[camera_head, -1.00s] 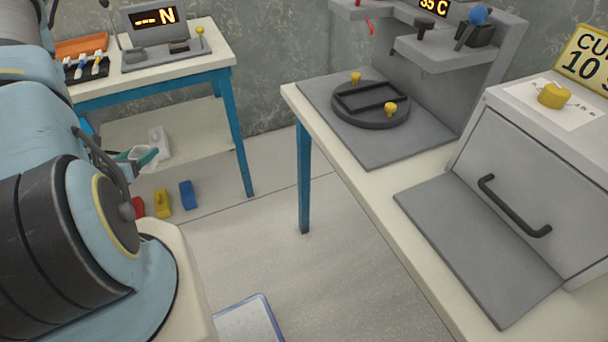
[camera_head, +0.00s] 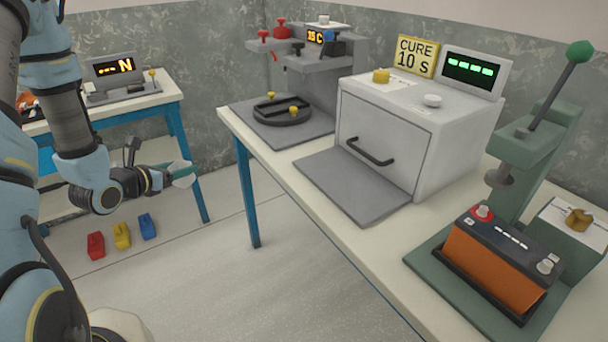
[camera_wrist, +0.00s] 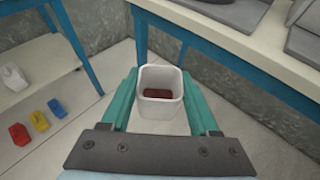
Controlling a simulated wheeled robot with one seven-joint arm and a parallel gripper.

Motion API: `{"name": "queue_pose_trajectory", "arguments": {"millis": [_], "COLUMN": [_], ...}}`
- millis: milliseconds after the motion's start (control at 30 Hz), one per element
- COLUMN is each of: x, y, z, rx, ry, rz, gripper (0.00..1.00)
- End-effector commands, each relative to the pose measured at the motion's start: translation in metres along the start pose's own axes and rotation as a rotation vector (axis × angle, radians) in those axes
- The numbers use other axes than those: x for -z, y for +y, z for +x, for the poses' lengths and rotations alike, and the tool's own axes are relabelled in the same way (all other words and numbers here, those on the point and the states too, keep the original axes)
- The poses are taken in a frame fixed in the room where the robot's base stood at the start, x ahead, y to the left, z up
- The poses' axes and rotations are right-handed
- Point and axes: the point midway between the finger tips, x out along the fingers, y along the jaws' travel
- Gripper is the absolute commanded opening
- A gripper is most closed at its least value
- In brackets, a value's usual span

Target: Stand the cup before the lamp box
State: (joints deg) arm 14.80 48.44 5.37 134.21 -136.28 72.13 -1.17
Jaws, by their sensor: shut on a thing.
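The cup (camera_wrist: 159,112) is white and squarish, with dark red-brown stuff inside. My gripper (camera_wrist: 160,82) is shut on it, one teal finger on each side, and holds it upright above the floor in the wrist view. In the head view my gripper (camera_head: 180,173) is at the left, beside the far small table, with the cup mostly hidden. The lamp box appears to be the white box (camera_head: 385,130) with a dark handle, next to the CURE 10 S sign. A bare grey plate (camera_head: 350,185) lies in front of it. My gripper is well left of that plate.
A grey stand with a round black fixture (camera_head: 283,112) is left of the box. A green press (camera_head: 530,160) with an orange battery (camera_head: 490,262) is at its right. Red, yellow and blue blocks (camera_head: 122,236) are low at left. Open floor lies between the tables.

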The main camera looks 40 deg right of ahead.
Motion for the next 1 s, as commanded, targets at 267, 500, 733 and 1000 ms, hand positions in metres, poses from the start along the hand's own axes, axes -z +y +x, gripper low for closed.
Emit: {"name": "queue_pose_trajectory", "arguments": {"millis": [267, 500, 733, 1000], "x": [-0.090, -0.148, -0.174, -0.146], "y": [-0.142, -0.265, -0.329, -0.340], "z": [0.062, 0.069, 0.059, 0.070], "rx": [0.303, 0.513, 0.611, 0.629], "ry": [-0.008, -0.005, -0.001, 0.007], "rz": [0.131, 0.218, 0.254, 0.256], "gripper": [0.00, 0.00, 0.00, 0.00]}}
